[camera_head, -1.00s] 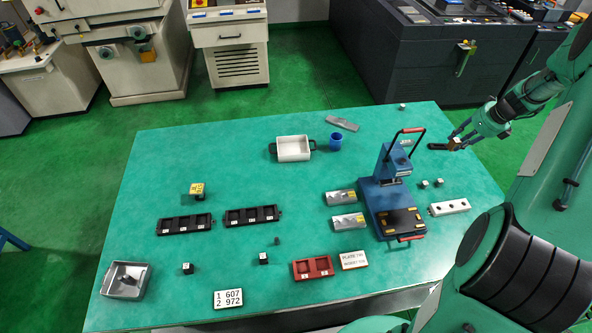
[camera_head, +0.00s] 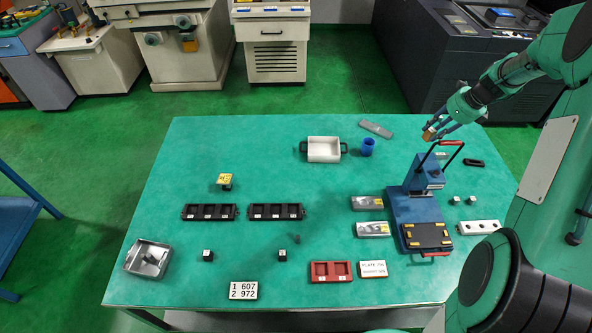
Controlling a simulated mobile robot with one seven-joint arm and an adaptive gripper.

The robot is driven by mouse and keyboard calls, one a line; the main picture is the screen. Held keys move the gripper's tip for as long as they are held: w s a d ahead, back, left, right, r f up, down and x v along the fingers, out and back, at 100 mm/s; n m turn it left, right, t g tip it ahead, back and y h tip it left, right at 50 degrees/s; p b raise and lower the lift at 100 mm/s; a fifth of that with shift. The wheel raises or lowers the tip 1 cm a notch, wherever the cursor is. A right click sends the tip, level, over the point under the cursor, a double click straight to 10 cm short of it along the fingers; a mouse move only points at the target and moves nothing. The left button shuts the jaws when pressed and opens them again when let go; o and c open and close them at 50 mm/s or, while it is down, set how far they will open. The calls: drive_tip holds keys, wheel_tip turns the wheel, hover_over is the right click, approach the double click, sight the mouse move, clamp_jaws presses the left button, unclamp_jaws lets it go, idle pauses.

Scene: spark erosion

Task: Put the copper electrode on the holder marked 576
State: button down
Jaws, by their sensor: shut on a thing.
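My gripper (camera_head: 437,129) is at the upper right, above the back right part of the table. It is shut on a small copper-brown piece (camera_head: 429,134), which looks like the copper electrode; the fingers partly hide it. Small dark blocks with white labels stand on the table: one at the left (camera_head: 207,256) and one nearer the middle (camera_head: 282,254). Another dark block (camera_head: 227,185) bears a yellow plate on top. Two black three-slot racks (camera_head: 209,219) (camera_head: 276,219) carry white labels. The labels are too small to read, so I cannot tell which holder is 576.
A blue press (camera_head: 425,205) with a raised handle stands right of centre, below my gripper. A black slotted piece (camera_head: 473,162), white bin (camera_head: 323,138), blue cup (camera_head: 367,147), metal tray (camera_head: 168,258), red tray (camera_head: 345,279) and number sign (camera_head: 243,290) lie around. The table's middle is clear.

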drive_tip(key=w+a+n+g+y+b, duration=0.2)
drive_tip(key=a+n, duration=0.5)
drive_tip(key=a, duration=2.9)
drive_tip(key=s+a+n+g, duration=0.1)
drive_tip(key=s+a+n, duration=0.45)
drive_tip(key=a, duration=1.05)
drive_tip(key=s+a+n+g, duration=0.15)
drive_tip(key=s+a, duration=0.65)
drive_tip(key=a, duration=0.8)
wheel_tip(320, 180, down, 18)
drive_tip(key=shift+w+t, duration=0.25)
drive_tip(key=shift+t, duration=0.2)
drive_tip(key=w+a, duration=0.2)
drive_tip(key=w, duration=0.2)
drive_tip(key=w+a+f+b, duration=0.1)
drive_tip(key=w+a, duration=0.2)
drive_tip(key=w, duration=0.2)
drive_tip(key=w+a, duration=0.3)
drive_tip(key=w, duration=0.1)
drive_tip(key=shift+w+a+f+b, duration=0.15)
drive_tip(key=shift+w+f+b, duration=0.05)
drive_tip(key=shift+w+b, duration=0.15)
